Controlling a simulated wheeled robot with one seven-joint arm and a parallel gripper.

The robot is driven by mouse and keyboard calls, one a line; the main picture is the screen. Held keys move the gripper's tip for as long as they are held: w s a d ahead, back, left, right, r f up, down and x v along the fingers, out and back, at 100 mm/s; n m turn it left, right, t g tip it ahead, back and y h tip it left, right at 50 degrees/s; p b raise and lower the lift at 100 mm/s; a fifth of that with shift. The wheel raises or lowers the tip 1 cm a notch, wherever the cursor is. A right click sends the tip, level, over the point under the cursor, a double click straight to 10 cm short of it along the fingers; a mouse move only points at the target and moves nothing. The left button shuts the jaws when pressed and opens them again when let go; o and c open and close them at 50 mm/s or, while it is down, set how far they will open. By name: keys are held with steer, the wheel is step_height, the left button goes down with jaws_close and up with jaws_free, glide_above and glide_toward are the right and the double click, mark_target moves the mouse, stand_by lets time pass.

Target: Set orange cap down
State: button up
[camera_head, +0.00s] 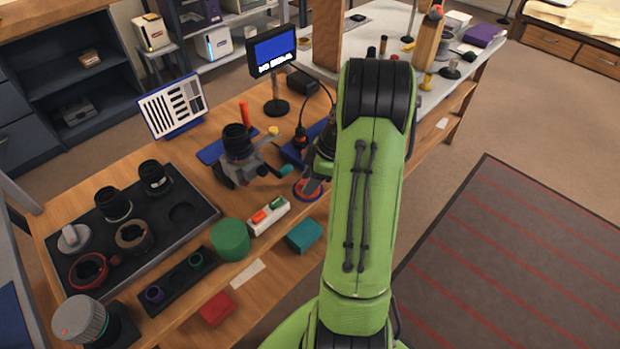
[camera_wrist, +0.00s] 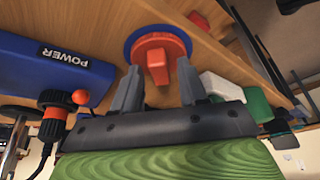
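The orange cap (camera_wrist: 157,66) lies on a round blue-rimmed pad (camera_wrist: 133,38) on the wooden bench, its raised grip toward my gripper. My gripper (camera_wrist: 160,72) is open, with one finger on each side of the grip. Gaps show between the fingers and the grip, so it does not appear clamped. In the head view, the pad (camera_head: 296,192) shows just left of my green arm, which hides most of my gripper.
A camera body (camera_head: 238,165) in a holder stands left of the pad. A blue POWER box (camera_wrist: 40,75) is close by.

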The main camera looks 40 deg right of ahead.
steer(key=shift+r, duration=0.3)
steer(key=p+v, duration=0.4)
steer(key=v, duration=0.8)
steer(key=w+a+r+m+h, duration=0.1)
steer(key=w+a+r+m, duration=0.1)
steer(key=a+r, duration=0.55)
steer(key=s+a+r+m+t+h, duration=0.1)
steer(key=s+a+r+m, duration=0.15)
steer(key=a, duration=0.55)
steer(key=s+a+r+m+h, duration=0.15)
steer(key=s+a, duration=0.25)
steer(key=a, duration=0.4)
steer(key=s+a+m+t, duration=0.1)
steer(key=s+a+m, duration=0.2)
steer(key=s, duration=0.4)
steer(key=shift+s+f+t, duration=0.3)
steer(key=shift+s+f, duration=0.05)
steer(key=shift+s, duration=0.05)
